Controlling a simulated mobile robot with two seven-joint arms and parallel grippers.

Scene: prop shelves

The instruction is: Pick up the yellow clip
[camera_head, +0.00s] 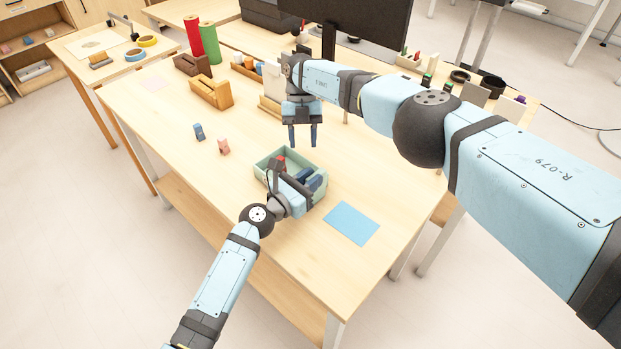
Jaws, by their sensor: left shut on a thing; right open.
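I cannot make out a yellow clip. A pale green tray (265,160) stands on the table with a red item (281,163) and dark blue items (315,183) inside. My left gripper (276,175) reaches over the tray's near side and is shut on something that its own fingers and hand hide. My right gripper (302,138) is open and empty, pointing down above the table just behind the tray. A blue clip-like piece (198,131) and a pink one (223,146) lie on the table left of the tray.
A blue sheet (351,223) lies flat right of the tray. Yellow-brown (211,94) and brown (191,65) holders stand behind left, near red (194,41) and green (210,43) rolls. A monitor (365,28) stands at the back. The front-left tabletop is clear.

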